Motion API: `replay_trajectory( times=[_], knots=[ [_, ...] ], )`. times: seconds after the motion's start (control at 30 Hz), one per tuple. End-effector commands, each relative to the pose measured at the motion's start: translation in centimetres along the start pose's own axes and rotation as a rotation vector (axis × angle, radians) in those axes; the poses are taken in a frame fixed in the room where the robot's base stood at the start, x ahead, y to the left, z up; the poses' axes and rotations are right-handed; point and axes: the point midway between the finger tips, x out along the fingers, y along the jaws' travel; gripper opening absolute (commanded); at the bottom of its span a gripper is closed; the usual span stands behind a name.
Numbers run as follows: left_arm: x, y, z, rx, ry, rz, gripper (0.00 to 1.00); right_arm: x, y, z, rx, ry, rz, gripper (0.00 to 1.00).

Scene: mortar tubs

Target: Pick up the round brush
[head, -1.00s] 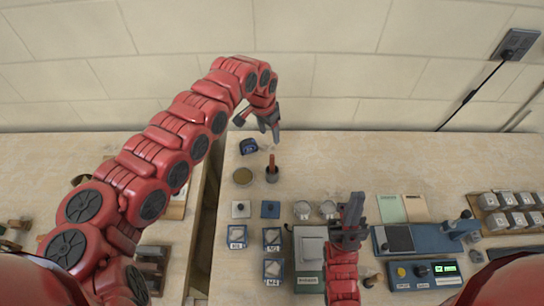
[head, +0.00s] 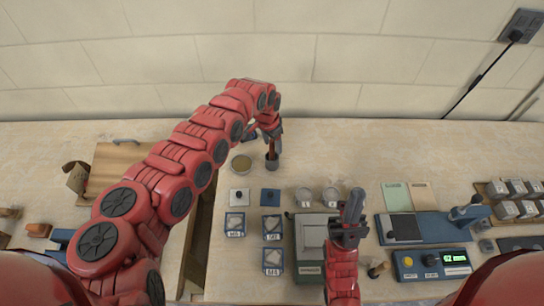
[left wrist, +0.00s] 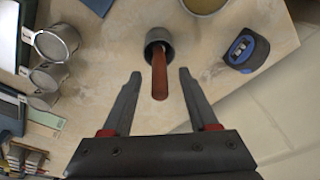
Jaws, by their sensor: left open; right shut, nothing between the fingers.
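The round brush shows as a reddish-brown handle (head: 272,149) standing up from a dark grey cup (head: 272,163). In the left wrist view the handle (left wrist: 159,76) points toward me out of the cup (left wrist: 154,42); the bristles are hidden. My left gripper (head: 272,133) is open, above the brush. In the left wrist view, its fingers (left wrist: 160,75) lie on either side of the handle with gaps on both sides, not touching it. My right gripper (head: 354,196) is shut and empty, over the table's middle right.
A blue-black tape measure (left wrist: 245,50) and a round tan-filled dish (head: 241,163) are close to the cup. Metal cups (head: 304,196), small cube moulds (head: 235,223) and a blue device (head: 432,262) stand nearer. The wall (head: 200,60) rises behind the table.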

Motion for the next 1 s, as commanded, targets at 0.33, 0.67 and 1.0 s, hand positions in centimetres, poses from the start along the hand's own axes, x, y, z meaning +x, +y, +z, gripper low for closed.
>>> replay_trajectory(
  times=[0.33,0.67,1.0],
  knots=[
    [2.7,0.0,0.2,-0.001,-0.002,0.001,0.60,-2.5,-0.1,0.4,0.000,0.000,0.000,0.00],
    [2.7,0.1,0.2,0.000,-0.002,0.002,0.16,-2.5,-0.1,0.4,0.000,0.000,0.000,0.00],
    [2.7,0.1,0.2,0.000,-0.002,0.002,0.00,-2.5,-0.1,0.4,0.000,0.000,0.000,0.00]
  ],
)
